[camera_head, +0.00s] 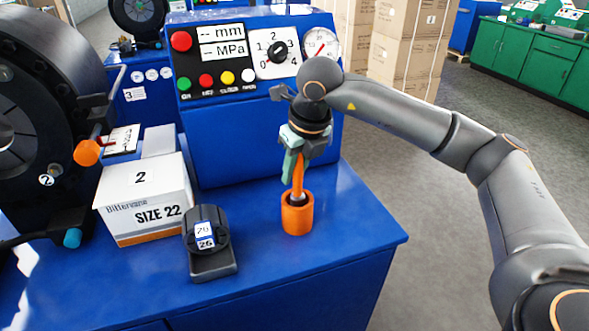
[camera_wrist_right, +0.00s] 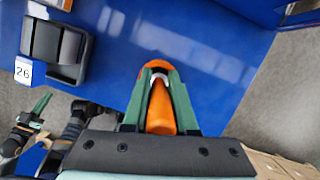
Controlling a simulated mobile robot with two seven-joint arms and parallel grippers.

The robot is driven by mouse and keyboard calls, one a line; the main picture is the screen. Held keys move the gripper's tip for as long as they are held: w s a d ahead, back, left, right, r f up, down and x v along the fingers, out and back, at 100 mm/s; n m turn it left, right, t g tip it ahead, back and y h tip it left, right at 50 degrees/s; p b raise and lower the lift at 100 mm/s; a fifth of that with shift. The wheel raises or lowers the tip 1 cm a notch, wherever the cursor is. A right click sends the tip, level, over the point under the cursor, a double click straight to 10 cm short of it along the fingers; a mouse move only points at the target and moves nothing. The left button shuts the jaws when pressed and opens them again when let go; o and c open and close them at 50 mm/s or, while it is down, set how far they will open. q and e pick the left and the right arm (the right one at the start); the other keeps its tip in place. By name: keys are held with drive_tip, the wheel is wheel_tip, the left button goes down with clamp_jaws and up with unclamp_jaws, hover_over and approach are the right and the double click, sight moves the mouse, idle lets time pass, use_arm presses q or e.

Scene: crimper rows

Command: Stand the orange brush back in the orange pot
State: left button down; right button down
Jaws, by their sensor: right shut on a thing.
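The orange pot (camera_head: 297,217) stands upright on the blue bench top, near its right side. The orange brush (camera_head: 298,178) is held above it, roughly upright with a slight tilt. The brush's lower end, with a pale band, is at the pot's mouth and appears inside it; its tip is hidden. My right gripper (camera_head: 296,150) is shut on the brush handle. In the right wrist view, the brush (camera_wrist_right: 161,108) lies between the green fingers, with the pot rim (camera_wrist_right: 154,66) beyond. My left gripper (camera_wrist_right: 35,112) seems to show at that view's lower left, its opening unclear.
A black block labelled 26 (camera_head: 208,240) stands left of the pot. A SIZE 22 box (camera_head: 146,200) is further left, beside a large black machine (camera_head: 45,120). A blue control panel (camera_head: 255,135) rises behind the pot. Bench top in front is clear.

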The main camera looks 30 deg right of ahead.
use_arm(q)
drive_tip(key=shift+w+d, duration=0.2)
drive_tip(key=shift+d, duration=0.05)
use_arm(e)
drive_tip(key=shift+f, duration=0.4)
use_arm(q)
drive_tip(key=shift+d+f+b, duration=0.1)
drive_tip(key=shift+f+b, duration=0.25)
drive_tip(key=shift+b, duration=0.25)
use_arm(e)
drive_tip(key=shift+f, duration=0.4)
use_arm(q)
drive_tip(key=shift+w+d+f, duration=0.1)
drive_tip(key=shift+w, duration=0.1)
use_arm(e)
drive_tip(key=shift+f, duration=0.3)
drive_tip(key=c, duration=0.6)
unclamp_jaws()
drive_tip(key=shift+r, duration=0.3)
drive_tip(key=v, duration=1.2)
use_arm(q)
drive_tip(key=shift+s, duration=0.2)
